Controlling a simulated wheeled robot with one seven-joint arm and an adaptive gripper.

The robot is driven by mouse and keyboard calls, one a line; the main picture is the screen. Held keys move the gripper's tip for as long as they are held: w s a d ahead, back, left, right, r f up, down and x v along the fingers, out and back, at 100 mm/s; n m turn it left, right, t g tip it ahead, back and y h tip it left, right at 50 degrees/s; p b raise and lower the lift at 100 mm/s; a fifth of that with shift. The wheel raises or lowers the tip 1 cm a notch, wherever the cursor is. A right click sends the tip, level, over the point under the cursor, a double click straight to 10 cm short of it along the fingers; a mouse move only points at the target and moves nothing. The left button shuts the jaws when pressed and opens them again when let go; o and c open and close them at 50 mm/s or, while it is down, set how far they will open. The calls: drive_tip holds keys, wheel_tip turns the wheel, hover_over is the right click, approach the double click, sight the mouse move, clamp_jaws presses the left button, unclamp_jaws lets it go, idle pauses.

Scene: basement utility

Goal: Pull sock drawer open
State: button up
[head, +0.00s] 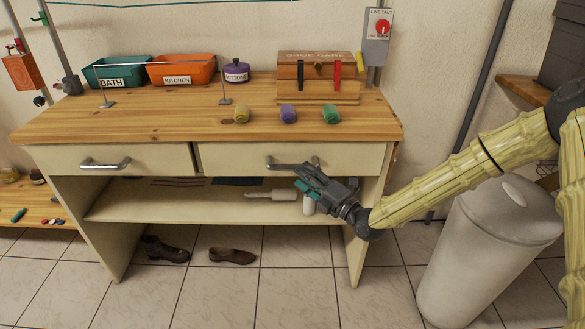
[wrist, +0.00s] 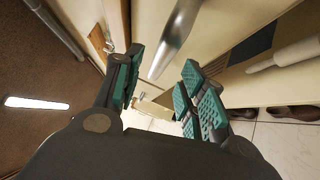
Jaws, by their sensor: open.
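The wooden bench has two cream drawers side by side, a left drawer (head: 150,155) and a right drawer (head: 350,158). Both look shut, and no label on either tells which is the sock drawer. The right drawer has a grey metal bar handle (head: 285,164), which also shows in the wrist view (wrist: 178,38). My gripper (head: 303,178) is open in front of the right drawer, close to the right part of this handle. In the wrist view my gripper (wrist: 160,75) has its teal-padded fingers spread, with the handle ahead between them; contact cannot be told.
A shelf (head: 150,205) below the drawers holds a pale bottle-like item (head: 270,195). A white bin (head: 490,250) stands at the right.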

sight(292, 168)
drive_tip(key=shift+x, duration=2.8)
clamp_jaws()
